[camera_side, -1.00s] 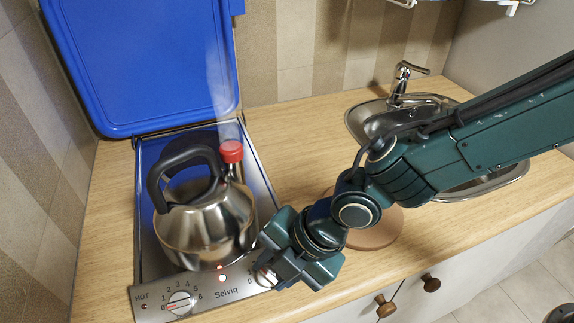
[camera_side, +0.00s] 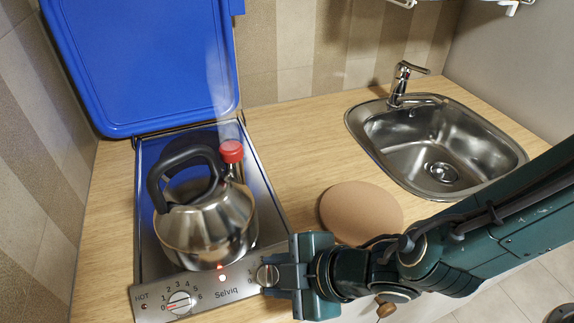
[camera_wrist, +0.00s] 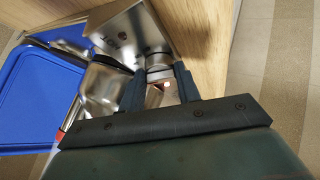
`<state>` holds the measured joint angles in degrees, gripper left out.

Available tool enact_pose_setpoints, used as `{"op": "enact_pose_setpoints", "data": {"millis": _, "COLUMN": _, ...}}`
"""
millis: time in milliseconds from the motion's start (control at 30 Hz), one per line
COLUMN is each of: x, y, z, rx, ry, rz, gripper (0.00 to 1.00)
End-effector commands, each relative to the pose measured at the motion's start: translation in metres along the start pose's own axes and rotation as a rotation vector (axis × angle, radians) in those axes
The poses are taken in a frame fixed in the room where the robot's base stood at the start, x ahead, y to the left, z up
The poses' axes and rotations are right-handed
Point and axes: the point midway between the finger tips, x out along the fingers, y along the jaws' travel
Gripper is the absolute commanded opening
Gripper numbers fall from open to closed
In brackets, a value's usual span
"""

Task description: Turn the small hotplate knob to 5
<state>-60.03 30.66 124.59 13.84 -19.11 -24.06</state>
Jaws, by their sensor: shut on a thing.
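The steel control panel (camera_side: 215,294) runs along the front of the hob, with the name Selviq in its middle. My gripper (camera_side: 271,275) is shut on the right knob (camera_side: 266,274) at the panel's right end. In the wrist view, the knob (camera_wrist: 158,73) sits between my two fingers (camera_wrist: 160,84). Most of this knob's scale is hidden by my gripper; only low numbers show on its left, and its setting cannot be read. The left knob (camera_side: 180,302), with a scale from 0 to 6, stands free, its red mark near 0.
A steel kettle (camera_side: 208,228) with a black handle and red cap stands on the hob, with faint steam above. The blue lid (camera_side: 140,60) stands open behind. A round brown board (camera_side: 361,212) and a sink (camera_side: 440,150) are to the right. A red light (camera_side: 222,278) glows.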

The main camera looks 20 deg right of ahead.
Motion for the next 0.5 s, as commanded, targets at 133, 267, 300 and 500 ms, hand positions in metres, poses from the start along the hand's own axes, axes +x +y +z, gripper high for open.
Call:
{"op": "enact_pose_setpoints", "data": {"millis": 133, "x": 0.0002, "y": -0.0013, "z": -0.0001, "rx": 0.050, "ry": 0.000, "rz": 0.028, "gripper": 0.10}}
{"op": "enact_pose_setpoints", "data": {"millis": 267, "x": 0.0001, "y": -0.0015, "z": -0.0001, "rx": 0.076, "ry": 0.000, "rz": 0.043, "gripper": 0.10}}
{"op": "enact_pose_setpoints", "data": {"millis": 300, "x": 0.0002, "y": -0.0015, "z": 0.0000, "rx": 0.082, "ry": -0.001, "rz": 0.046, "gripper": 0.10}}
{"op": "enact_pose_setpoints", "data": {"millis": 500, "x": 0.0003, "y": -0.0011, "z": 0.0003, "rx": 0.093, "ry": -0.002, "rz": 0.053, "gripper": 0.10}}
